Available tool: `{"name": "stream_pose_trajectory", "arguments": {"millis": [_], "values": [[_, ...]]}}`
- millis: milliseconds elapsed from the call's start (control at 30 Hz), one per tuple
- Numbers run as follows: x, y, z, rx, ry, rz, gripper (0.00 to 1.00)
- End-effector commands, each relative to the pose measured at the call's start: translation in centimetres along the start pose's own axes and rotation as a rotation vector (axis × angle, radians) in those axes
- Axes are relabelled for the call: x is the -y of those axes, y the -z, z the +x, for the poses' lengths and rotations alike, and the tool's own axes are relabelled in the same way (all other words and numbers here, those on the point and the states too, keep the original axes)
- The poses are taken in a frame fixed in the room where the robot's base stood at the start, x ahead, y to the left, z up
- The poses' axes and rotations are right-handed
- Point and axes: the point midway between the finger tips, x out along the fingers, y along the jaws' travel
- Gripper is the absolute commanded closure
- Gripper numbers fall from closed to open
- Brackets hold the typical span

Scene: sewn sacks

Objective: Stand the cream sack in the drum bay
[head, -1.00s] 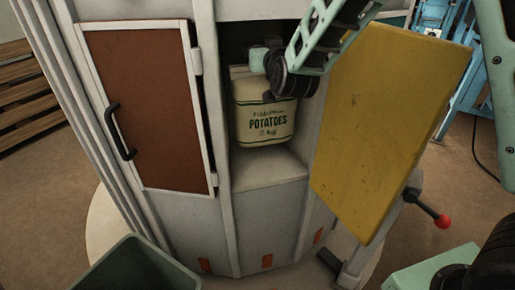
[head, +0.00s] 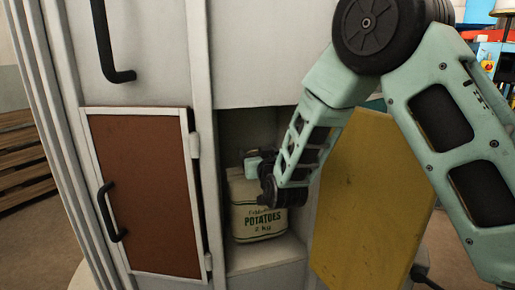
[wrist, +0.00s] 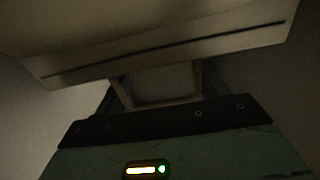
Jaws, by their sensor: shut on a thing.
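The cream sack (head: 259,222), printed "POTATOES 2 kg", is upright inside the open bay (head: 264,258) of the grey drum. In the head view my gripper (head: 258,168) is at the sack's top, and its fingers are largely hidden by my wrist. It is shut on the sack. The sack's base is at or very near the bay floor; I cannot tell whether it bears its weight there. The wrist view is dark and shows a pale sack-like surface (wrist: 165,50) close beyond the gripper.
A yellow door panel (head: 365,195) stands open at the bay's right side. A closed brown door (head: 150,190) with a black handle is to the left. Wooden slatted pallets (head: 22,160) stand at the far left. The bay walls are close around my wrist.

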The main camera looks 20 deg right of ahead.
Motion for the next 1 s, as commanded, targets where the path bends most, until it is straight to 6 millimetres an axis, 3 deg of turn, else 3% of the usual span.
{"name": "stream_pose_trajectory", "arguments": {"millis": [233, 667, 700, 733, 767, 1000], "values": [[0.0, -2.2, 0.1, -0.011, -0.001, 0.001, 0.99], [0.0, -2.6, 0.1, -0.013, 0.0, 0.002, 0.99], [0.0, -3.1, 0.0, 0.0, 0.0, -0.001, 0.17], [0.0, -3.1, 0.0, 0.001, 0.0, -0.001, 0.08], [0.0, -3.1, 0.0, 0.001, 0.0, -0.001, 0.06], [0.0, -3.1, 0.0, 0.001, 0.0, -0.001, 0.06]]}}
